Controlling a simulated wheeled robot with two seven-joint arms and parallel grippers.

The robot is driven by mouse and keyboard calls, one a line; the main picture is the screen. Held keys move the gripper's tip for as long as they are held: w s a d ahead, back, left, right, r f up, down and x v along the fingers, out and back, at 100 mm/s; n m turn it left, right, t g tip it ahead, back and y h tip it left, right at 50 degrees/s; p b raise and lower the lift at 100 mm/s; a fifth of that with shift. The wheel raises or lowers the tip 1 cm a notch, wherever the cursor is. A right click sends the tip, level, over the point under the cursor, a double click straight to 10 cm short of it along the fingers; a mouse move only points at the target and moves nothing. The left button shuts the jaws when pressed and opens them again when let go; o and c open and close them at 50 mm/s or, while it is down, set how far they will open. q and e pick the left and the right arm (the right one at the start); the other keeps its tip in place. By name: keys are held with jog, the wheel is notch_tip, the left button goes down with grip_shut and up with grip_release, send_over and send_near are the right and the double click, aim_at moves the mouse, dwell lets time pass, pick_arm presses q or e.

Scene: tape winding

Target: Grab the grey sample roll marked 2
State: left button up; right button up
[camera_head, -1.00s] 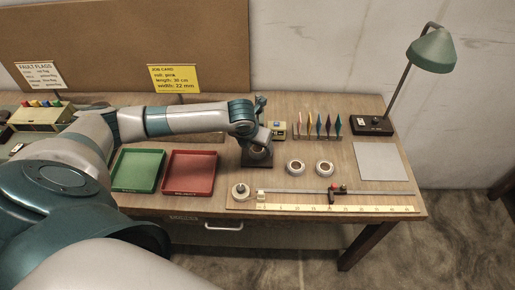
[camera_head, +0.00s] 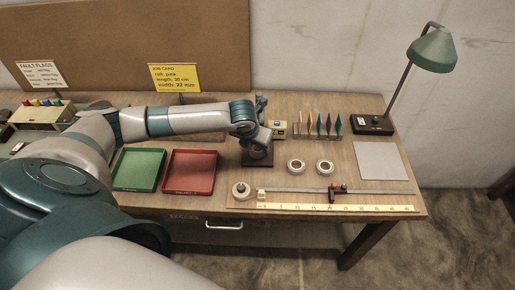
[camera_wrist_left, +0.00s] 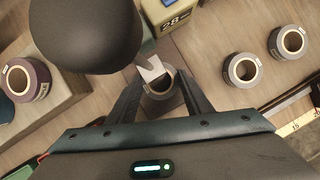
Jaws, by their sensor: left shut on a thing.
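The number on this roll cannot be read. Two grey rolls with pale cores stand apart to the right, one nearer (camera_head: 296,166) and one farther right (camera_head: 324,167). They also show in the wrist view, one (camera_wrist_left: 242,70) and the other (camera_wrist_left: 288,42). My right gripper is not in view.
A green tray (camera_head: 138,188) and a red tray (camera_head: 190,190) lie to the left. A ruler strip (camera_head: 340,208) with a rail runs along the front edge. Coloured flags (camera_head: 325,128), a lamp (camera_head: 432,50) and a grey mat (camera_head: 381,161) are at the right. A purple roll (camera_wrist_left: 45,79) is in the wrist view.

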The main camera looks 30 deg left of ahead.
pick_arm(q)
jog(key=shift+r, duration=0.1)
jog(key=shift+r+b, duration=0.35)
jog(key=shift+b, duration=0.15)
jog(key=s+b, duration=0.1)
jog(key=s, duration=0.4)
jog(key=s+d+b, duration=0.1)
jog(key=s, duration=0.2)
jog(key=shift+d+r+b, duration=0.1)
jog(key=shift+r+b, duration=0.25)
notch_tip(320, 180, up, 14)
jog(key=b, duration=0.1)
jog(key=shift+f, duration=0.25)
